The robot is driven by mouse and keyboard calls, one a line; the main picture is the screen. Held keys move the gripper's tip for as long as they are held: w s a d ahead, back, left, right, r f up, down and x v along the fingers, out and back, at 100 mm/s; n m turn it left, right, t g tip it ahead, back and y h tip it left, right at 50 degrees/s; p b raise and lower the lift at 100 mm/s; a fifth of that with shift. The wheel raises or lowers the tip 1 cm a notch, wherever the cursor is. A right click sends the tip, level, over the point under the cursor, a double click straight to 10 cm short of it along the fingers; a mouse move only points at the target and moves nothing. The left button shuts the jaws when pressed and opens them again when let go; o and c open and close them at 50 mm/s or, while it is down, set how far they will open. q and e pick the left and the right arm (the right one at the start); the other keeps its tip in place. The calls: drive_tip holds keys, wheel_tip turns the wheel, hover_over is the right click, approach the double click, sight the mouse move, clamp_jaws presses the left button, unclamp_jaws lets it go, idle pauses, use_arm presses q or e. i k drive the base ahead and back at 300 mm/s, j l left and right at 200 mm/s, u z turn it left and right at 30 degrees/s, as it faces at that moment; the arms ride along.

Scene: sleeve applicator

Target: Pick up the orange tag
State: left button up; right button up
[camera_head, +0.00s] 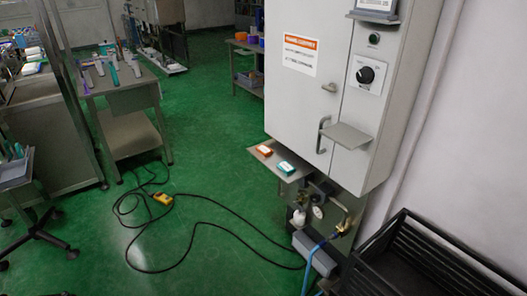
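The orange tag (264,150) is a small orange piece with a pale mark on its top. It lies on a small grey shelf (269,164) at the lower left of the grey cabinet. A similar teal tag (286,168) lies just to its right on the same shelf, with a small gap between them. Neither of my grippers is in the head view.
The grey cabinet (308,100) has a handle, knob and warning label. Below it are fittings and a blue hose (312,262). A black crate (440,262) stands at the lower right. A yellow box (163,198) and black cable lie on the open green floor.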

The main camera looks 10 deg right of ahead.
sight(262, 149)
drive_tip(key=i+j+z, duration=0.1)
drive_tip(key=z, duration=0.4)
drive_tip(key=i+j+z, duration=0.1)
drive_tip(key=z, duration=0.35)
drive_tip(key=i+j+z, duration=0.35)
drive_tip(key=j, duration=0.2)
drive_tip(key=j+z, duration=0.15)
drive_tip(key=j, duration=0.15)
drive_tip(key=i+j, duration=0.15)
drive_tip(key=j, duration=0.3)
drive_tip(key=i+j+z, duration=0.15)
drive_tip(key=j, duration=0.3)
drive_tip(key=i+j, duration=0.1)
drive_tip(key=j, duration=0.35)
drive_tip(key=i+j+z, duration=0.1)
drive_tip(key=j, duration=0.35)
